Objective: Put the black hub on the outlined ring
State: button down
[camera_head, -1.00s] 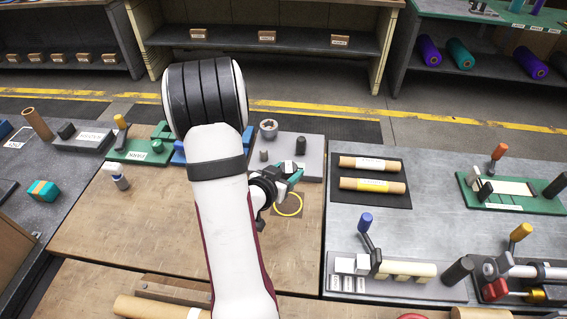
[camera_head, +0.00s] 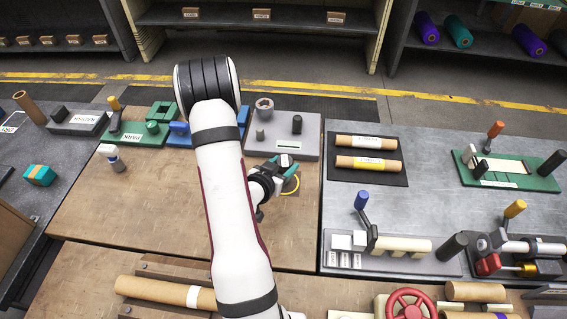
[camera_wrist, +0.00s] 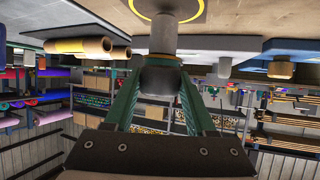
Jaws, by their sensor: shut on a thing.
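My gripper (camera_head: 284,168) is low over the wooden table, right at the yellow outlined ring (camera_head: 290,186), and partly covers it. In the wrist view my green-fingered gripper (camera_wrist: 160,76) is shut on the hub (camera_wrist: 162,42), a dark grey-black stepped cylinder. The hub's narrower end points at the table, inside or just in front of the yellow ring (camera_wrist: 190,18). I cannot tell whether it touches the surface. In the head view the hub is hidden by my gripper and arm.
A grey plate (camera_head: 308,147) with a black peg (camera_head: 297,124), a grey cup (camera_head: 264,107) and a small peg stands just behind the ring. Two tan rolls (camera_head: 366,163) lie on a black mat to the right. Bare wood (camera_head: 130,210) lies to the left.

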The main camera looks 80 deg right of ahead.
jog(key=shift+f, duration=0.45)
jog(key=shift+c, duration=0.7)
grip_release()
jog(key=r, duration=0.4)
jog(key=d+r, duration=0.1)
jog(key=r, duration=0.2)
jog(key=shift+w, duration=0.3)
jog(key=w+d+r+n+t, duration=0.1)
jog(key=w+d+n+t, duration=0.2)
jog(key=w+d, duration=1.4)
jog(key=d+t, duration=0.1)
jog(key=d, duration=0.3)
jog(key=shift+w+d+r+n+h, duration=0.25)
jog(key=shift+w+n+h, duration=0.05)
jog(key=shift+h, duration=0.1)
